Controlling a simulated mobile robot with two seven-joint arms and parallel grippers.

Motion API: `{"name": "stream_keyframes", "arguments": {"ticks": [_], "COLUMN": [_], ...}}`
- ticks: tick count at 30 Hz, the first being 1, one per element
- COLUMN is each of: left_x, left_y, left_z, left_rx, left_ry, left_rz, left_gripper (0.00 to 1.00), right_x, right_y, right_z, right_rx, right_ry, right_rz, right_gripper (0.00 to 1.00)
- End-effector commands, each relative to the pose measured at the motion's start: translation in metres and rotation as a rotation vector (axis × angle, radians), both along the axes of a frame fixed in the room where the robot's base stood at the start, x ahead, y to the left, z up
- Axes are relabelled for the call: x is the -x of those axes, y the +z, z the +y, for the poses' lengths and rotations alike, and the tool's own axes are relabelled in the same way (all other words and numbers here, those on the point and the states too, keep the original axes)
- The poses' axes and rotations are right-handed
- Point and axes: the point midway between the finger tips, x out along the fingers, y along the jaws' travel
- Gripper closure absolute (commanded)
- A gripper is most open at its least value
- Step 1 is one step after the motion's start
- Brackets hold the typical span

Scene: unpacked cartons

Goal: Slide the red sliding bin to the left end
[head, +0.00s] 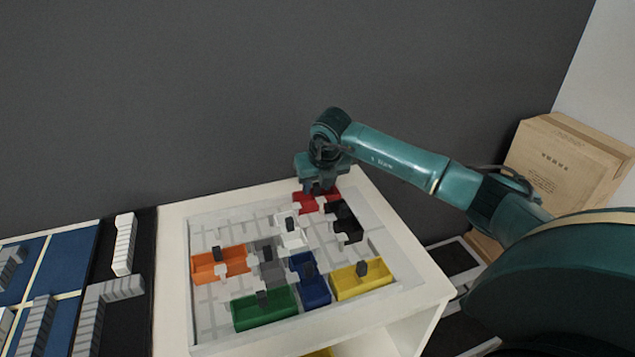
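The red sliding bin (303,203) sits at the back right of the white sliding-puzzle tray (208,346), near its far edge. My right gripper (320,189) points down right over the red bin, at its middle where a handle would be. The gripper body hides the bin's middle and any handle there. The fingers are dark and small, and I cannot tell whether they are closed on anything. My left gripper is not in view.
A white bin (291,238) is in front of the red one and a black bin (348,225) to its right. Orange (205,268), grey (268,271), blue (316,291), yellow (350,288) and green (250,315) bins lie nearer. The tray's back left looks clear. Cartons (565,165) stand at right.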

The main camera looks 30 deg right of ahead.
Motion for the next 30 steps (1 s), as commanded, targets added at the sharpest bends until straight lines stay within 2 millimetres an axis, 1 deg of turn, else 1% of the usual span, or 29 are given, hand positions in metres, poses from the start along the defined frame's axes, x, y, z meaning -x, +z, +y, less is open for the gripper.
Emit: {"name": "stream_keyframes", "arguments": {"ticks": [1,14,30], "left_x": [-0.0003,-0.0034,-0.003], "left_y": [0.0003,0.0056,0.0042], "left_z": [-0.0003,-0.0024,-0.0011], "left_rx": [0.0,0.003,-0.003], "left_ry": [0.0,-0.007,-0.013], "left_rz": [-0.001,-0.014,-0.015], "left_gripper": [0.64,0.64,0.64], "right_x": [0.0,0.0001,-0.0005], "right_y": [0.0001,0.0006,0.0007], "right_z": [0.0001,0.0,-0.0007], "right_rx": [0.0,0.0,0.0], "right_ry": [0.0,-0.001,-0.001], "right_rz": [0.0,0.0,-0.001], "right_gripper": [0.65,1.0,1.0]}}
